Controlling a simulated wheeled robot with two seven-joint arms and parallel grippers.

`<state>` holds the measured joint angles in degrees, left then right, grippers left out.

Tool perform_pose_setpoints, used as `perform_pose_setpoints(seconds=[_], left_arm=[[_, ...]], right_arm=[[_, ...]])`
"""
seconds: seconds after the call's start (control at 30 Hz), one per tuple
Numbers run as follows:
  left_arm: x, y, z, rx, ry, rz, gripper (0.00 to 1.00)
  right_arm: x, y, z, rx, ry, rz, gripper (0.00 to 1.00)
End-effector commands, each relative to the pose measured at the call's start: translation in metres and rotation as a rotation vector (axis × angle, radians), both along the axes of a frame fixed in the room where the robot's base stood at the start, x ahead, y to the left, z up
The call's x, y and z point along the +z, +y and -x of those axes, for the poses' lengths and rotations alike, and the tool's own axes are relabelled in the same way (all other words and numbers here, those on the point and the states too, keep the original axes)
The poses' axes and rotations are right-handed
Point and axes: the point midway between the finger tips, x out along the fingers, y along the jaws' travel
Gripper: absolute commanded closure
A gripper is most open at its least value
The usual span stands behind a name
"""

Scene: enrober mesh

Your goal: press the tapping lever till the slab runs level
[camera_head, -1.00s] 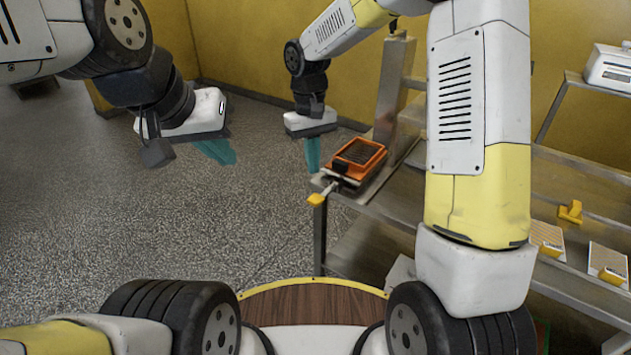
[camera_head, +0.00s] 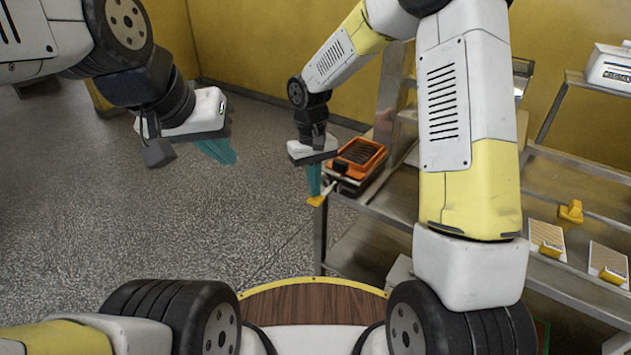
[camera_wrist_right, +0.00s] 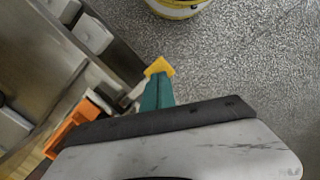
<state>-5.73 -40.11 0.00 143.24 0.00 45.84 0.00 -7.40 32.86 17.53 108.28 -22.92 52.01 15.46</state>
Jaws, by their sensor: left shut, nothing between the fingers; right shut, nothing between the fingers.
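The orange-framed unit (camera_head: 361,153) with a dark inner surface sits on the near left corner of the steel bench. Its lever sticks out toward me and ends in a yellow tip (camera_head: 316,200). My right gripper (camera_head: 314,193) is shut, pointing down, with its teal fingertips at the yellow tip. In the right wrist view the teal fingers (camera_wrist_right: 157,92) overlap the yellow tip (camera_wrist_right: 158,67); I cannot tell whether they touch it. The slab's level cannot be made out. My left gripper (camera_head: 226,158) is shut and empty over open floor, away from the unit.
The steel bench (camera_head: 385,205) runs along the right. Cards (camera_head: 546,234) and a yellow piece (camera_head: 571,211) lie on it farther right. A white box (camera_head: 610,68) stands on a rack at the back right. The floor at left is clear.

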Motion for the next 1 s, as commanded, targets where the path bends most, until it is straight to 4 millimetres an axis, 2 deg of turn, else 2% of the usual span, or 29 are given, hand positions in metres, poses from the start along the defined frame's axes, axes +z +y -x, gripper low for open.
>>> perform_pose_setpoints(seconds=[0.17, 0.37, 0.57, 0.8, 1.0], left_arm=[[0.0, 0.0, 0.0, 0.0, 0.0, 0.0, 1.0], [0.0, 0.0, 0.0, 0.0, 0.0, 0.0, 1.0], [0.0, 0.0, 0.0, 0.0, 0.0, 0.0, 1.0], [0.0, 0.0, 0.0, 0.0, 0.0, 0.0, 1.0], [0.0, 0.0, 0.0, 0.0, 0.0, 0.0, 1.0]], right_arm=[[-0.004, 0.0, 0.0, 0.0, 0.002, 0.001, 1.0], [-0.025, 0.0, 0.001, 0.0, 0.002, 0.001, 1.0], [-0.023, 0.001, -0.003, 0.0, 0.0, 0.0, 1.0], [-0.014, 0.012, -0.027, -0.001, -0.001, 0.0, 1.0], [-0.014, 0.012, -0.027, 0.0, 0.001, 0.0, 1.0]])
